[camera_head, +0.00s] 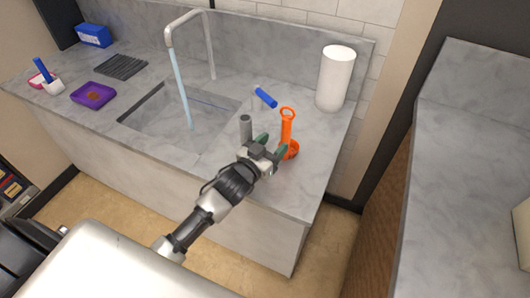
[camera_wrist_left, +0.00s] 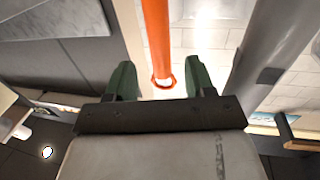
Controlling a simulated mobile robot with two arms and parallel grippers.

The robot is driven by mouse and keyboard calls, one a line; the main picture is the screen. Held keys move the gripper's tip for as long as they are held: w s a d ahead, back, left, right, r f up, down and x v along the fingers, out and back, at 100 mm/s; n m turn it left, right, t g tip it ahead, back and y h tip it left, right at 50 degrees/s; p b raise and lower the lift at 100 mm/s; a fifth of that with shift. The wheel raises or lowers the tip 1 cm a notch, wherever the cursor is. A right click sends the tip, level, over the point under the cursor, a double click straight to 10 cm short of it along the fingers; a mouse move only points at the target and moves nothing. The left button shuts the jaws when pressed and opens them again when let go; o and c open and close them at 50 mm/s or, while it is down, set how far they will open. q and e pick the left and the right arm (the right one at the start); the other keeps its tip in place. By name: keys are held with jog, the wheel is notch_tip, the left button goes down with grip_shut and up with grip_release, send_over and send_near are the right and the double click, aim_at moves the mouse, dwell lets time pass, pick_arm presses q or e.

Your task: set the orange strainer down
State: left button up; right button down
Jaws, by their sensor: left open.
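The orange strainer (camera_head: 287,130) is near the right end of the sink counter, its ring end up in the picture and its round bowl (camera_head: 292,151) lower. I cannot tell whether it stands or lies. My left gripper (camera_head: 272,144) is open beside the lower part of the strainer, with its dark green fingers apart. In the left wrist view the orange handle (camera_wrist_left: 156,40) and its ring show beyond and between the open fingertips (camera_wrist_left: 160,80), with gaps on both sides. Part of the bowl is hidden by the gripper. My right gripper is not in view.
A grey cylinder (camera_head: 246,129) stands close left of the gripper. A blue object (camera_head: 266,97) lies behind, and a white paper roll (camera_head: 335,78) stands at the back right. The sink (camera_head: 150,120) with running water is to the left. The counter (camera_head: 312,165) is clear right of the strainer.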

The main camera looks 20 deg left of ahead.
pick_arm(q)
jog(key=v, duration=0.3)
jog(key=shift+s, duration=0.3)
dwell(0.5)
dwell(0.5)
